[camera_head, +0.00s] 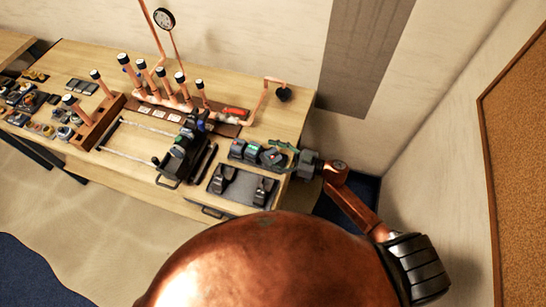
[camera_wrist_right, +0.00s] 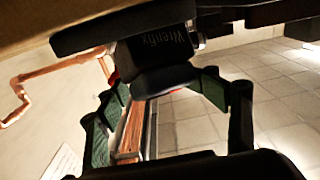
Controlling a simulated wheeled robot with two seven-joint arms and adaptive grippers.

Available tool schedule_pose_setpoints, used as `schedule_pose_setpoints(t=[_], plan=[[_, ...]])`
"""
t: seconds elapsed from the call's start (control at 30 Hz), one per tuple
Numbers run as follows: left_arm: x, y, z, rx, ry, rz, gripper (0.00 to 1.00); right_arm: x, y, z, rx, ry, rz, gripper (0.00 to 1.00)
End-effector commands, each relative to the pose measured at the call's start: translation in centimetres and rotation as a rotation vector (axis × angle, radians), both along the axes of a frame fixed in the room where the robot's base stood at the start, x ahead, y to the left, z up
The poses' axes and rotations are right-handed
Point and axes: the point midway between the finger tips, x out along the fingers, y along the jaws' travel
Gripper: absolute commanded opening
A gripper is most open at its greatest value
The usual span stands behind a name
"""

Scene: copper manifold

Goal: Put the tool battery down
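The tool battery (camera_wrist_right: 165,50) is a dark block with "Wrenfix" lettering in the right wrist view. In the head view it is a dark, slanted block (camera_head: 271,157) at the right end of the battery row near the bench's right edge. My right gripper (camera_head: 284,157) reaches in from the right with its greenish fingers on either side of the battery. In the right wrist view the two finger pads (camera_wrist_right: 165,85) close in on its sides at their tips; any thin gap is hard to make out. My left gripper is out of view.
Two more batteries (camera_head: 245,150) stand just left of the gripper. In front lies a dark tray (camera_head: 243,190) with two black tools. A black fixture (camera_head: 183,150) stands to the left, and copper pipes (camera_head: 180,88) rise behind. A wall closes the right side.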

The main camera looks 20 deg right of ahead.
Motion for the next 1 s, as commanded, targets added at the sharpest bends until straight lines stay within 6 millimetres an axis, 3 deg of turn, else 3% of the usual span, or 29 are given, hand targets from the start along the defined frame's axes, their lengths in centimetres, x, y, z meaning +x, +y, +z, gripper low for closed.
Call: schedule_pose_setpoints(t=[0.03,0.2,0.47,0.7,0.87,1.0], plan=[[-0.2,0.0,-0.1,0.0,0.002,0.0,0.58,-0.3,-0.3,-1.8,-0.026,0.022,-0.012,0.55],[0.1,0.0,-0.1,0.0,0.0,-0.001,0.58,-1.2,-0.3,-1.2,-0.025,0.012,-0.014,0.55],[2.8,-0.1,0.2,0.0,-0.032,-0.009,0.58,-2.4,-0.4,-0.3,-0.023,-0.002,-0.012,0.55],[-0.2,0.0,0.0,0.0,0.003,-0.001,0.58,-2.4,-0.2,0.1,-0.018,-0.005,-0.008,0.55],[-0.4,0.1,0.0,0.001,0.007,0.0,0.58,-2.6,-0.5,0.2,-0.015,-0.007,-0.008,0.55],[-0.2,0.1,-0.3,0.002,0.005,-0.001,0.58,-3.6,-2.0,0.2,-0.015,-0.005,-0.008,0.55]])
